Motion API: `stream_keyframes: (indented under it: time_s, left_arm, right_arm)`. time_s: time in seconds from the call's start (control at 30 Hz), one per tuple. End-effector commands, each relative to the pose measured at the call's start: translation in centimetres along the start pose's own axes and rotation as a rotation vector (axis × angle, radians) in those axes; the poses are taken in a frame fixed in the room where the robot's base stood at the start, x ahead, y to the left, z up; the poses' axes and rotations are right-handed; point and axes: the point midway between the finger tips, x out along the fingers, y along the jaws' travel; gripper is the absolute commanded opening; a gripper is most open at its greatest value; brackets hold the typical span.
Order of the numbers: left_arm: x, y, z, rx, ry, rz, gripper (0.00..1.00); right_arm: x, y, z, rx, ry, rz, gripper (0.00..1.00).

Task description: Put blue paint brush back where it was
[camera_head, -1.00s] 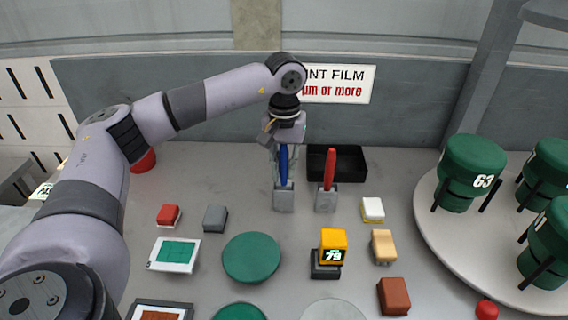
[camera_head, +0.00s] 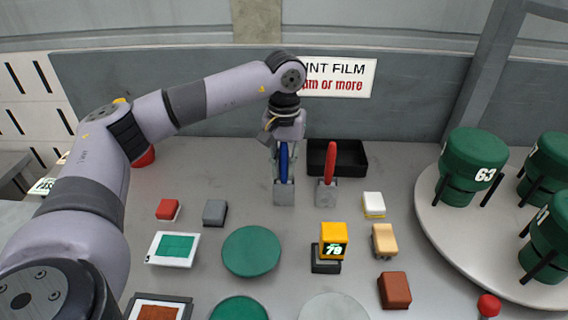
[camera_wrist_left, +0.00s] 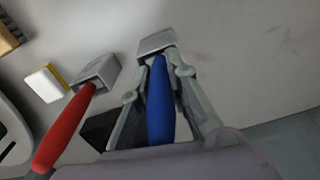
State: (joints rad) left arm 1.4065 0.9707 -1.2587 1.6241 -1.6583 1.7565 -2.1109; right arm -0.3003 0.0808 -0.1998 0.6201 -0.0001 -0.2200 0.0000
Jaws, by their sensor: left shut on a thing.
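The blue paint brush (camera_head: 284,163) stands upright at the left grey holder (camera_head: 284,194), its lower end at the holder's opening. It also shows in the left wrist view (camera_wrist_left: 159,105), lying between the two fingers and pointing at the holder (camera_wrist_left: 157,42). My left gripper (camera_head: 284,172) comes from above and is shut on the blue brush's handle. How deep the brush sits in the holder is hidden. My right gripper is not in view.
A red brush (camera_head: 331,163) stands in a second grey holder (camera_head: 327,194) close on the right. A black tray (camera_head: 352,160) is behind it. Small blocks, green discs and a yellow display cube (camera_head: 334,240) lie nearer. A turntable (camera_head: 455,235) with green cylinders is at right.

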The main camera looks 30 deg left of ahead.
Motion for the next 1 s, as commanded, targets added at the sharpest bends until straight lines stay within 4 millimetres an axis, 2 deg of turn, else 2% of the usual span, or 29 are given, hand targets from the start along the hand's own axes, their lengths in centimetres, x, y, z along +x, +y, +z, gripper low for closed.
stream_keyframes:
  time_s: [0.07,0.1,0.43,0.77,0.87,1.0]
  left_arm:
    - [0.2,0.0,0.0,0.001,0.000,0.000,0.00]
    - [0.1,0.0,0.0,0.001,0.001,0.000,0.18]
    - [0.1,0.0,0.0,0.000,0.000,0.000,0.40]
    - [-0.1,0.0,0.0,0.000,0.001,0.001,0.40]
    - [-1.1,0.1,-0.1,0.000,0.002,0.001,0.40]
    - [-3.8,0.1,-0.1,0.000,0.005,0.003,0.40]
  right_arm:
    - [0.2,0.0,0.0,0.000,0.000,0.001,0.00]
    - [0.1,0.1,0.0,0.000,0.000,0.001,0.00]
    - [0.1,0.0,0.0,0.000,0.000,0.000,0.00]
    - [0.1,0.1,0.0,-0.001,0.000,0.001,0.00]
    - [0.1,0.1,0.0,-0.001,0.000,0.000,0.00]
    - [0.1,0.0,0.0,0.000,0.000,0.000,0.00]
